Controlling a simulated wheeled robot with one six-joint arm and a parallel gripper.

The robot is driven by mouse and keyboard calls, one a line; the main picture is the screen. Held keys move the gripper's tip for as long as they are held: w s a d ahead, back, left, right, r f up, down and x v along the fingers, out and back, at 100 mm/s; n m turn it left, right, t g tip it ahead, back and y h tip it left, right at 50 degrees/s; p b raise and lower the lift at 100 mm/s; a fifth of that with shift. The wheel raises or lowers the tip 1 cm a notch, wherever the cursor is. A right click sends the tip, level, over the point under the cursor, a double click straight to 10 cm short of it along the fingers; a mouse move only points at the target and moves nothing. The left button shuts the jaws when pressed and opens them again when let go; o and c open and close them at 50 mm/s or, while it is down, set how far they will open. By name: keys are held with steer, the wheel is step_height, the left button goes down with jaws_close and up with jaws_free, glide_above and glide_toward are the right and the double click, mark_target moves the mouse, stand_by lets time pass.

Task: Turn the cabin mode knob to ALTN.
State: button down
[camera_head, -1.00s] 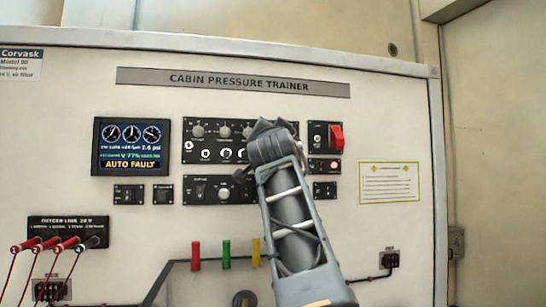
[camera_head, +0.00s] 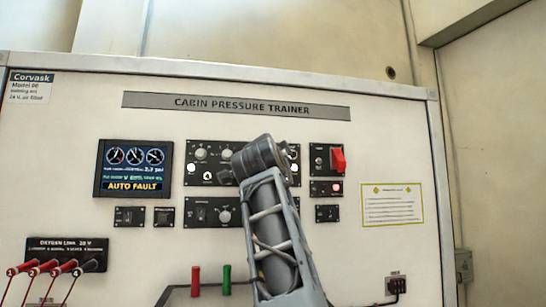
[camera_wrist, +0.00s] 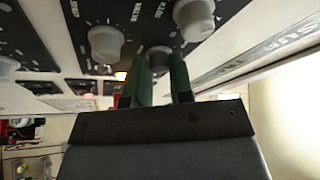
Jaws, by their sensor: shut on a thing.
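In the wrist view my gripper (camera_wrist: 160,66) has its two green fingers on either side of a grey knob (camera_wrist: 159,52) on the black control panel, and it is shut on that knob. The label beside this knob is too small and blurred to read, so I cannot tell its setting. In the head view my gripper (camera_head: 262,158) is over the right part of the upper black control panel (camera_head: 202,165). My wrist hides its fingers and the held knob there.
Pale knobs stand close by, one left of the fingers (camera_wrist: 105,43) and one above right (camera_wrist: 194,19). A red guarded switch (camera_head: 338,160) is right of my wrist. A display (camera_head: 133,168) on the left reads AUTO FAULT. Red-handled levers (camera_head: 50,266) are lower left.

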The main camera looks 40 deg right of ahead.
steer(key=c, duration=1)
jaws_free()
steer(key=b+v, duration=0.6)
steer(key=v, duration=0.7)
steer(key=shift+s+a+b, duration=0.25)
steer(key=shift+s+b, duration=0.05)
steer(key=shift+s+f, duration=0.1)
